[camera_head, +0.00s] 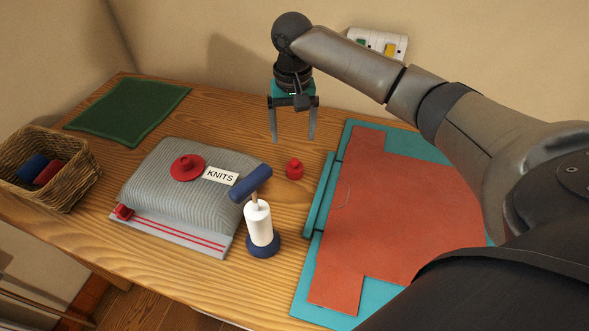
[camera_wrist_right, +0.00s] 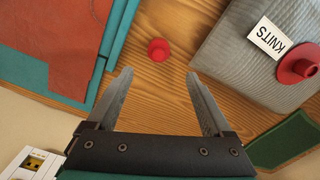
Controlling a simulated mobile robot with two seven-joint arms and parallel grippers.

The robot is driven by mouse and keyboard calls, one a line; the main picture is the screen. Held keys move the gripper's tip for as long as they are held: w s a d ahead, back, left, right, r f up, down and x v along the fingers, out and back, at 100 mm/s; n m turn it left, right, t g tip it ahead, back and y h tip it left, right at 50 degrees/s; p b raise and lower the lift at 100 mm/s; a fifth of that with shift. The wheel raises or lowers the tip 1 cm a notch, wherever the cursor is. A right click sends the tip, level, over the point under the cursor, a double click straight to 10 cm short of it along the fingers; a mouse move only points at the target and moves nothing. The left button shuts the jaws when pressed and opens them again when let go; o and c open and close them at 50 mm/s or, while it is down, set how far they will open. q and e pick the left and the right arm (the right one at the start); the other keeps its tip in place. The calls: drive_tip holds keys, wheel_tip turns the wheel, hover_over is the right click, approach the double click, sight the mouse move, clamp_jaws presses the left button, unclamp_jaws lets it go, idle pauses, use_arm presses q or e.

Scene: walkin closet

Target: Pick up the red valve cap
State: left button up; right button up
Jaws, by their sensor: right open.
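The small red valve cap (camera_head: 294,169) sits on the bare wood between the knit bag and the teal-edged mat. In the right wrist view the red cap (camera_wrist_right: 158,50) lies beyond the fingertips, roughly centred between them. My right gripper (camera_head: 294,138) points down with its fingers apart and empty, above and behind the cap in the head view. Its open fingers also show in the right wrist view (camera_wrist_right: 163,75). A wider red round valve (camera_head: 187,167) is on top of the grey knit bag; it also shows in the wrist view (camera_wrist_right: 298,65). My left gripper is not in view.
The grey bag (camera_head: 160,198) labelled KNITS lies left of the cap. A white hand pump (camera_head: 258,222) with blue handle and base stands in front. A rust-and-teal mat (camera_head: 400,210) is right. A basket (camera_head: 75,160) and green cloth (camera_head: 130,108) are left.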

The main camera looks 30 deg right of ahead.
sight(295, 161)
wheel_tip(295, 161, down, 5)
drive_tip(key=shift+f+b, duration=0.2)
drive_tip(key=shift+b, duration=0.4)
drive_tip(key=f+b, duration=0.2)
drive_tip(key=f, duration=0.3)
drive_tip(key=shift+s+f, duration=0.15)
drive_tip(key=shift+s, duration=0.05)
drive_tip(key=shift+c, duration=0.2)
drive_tip(key=c, duration=0.5)
clamp_jaws()
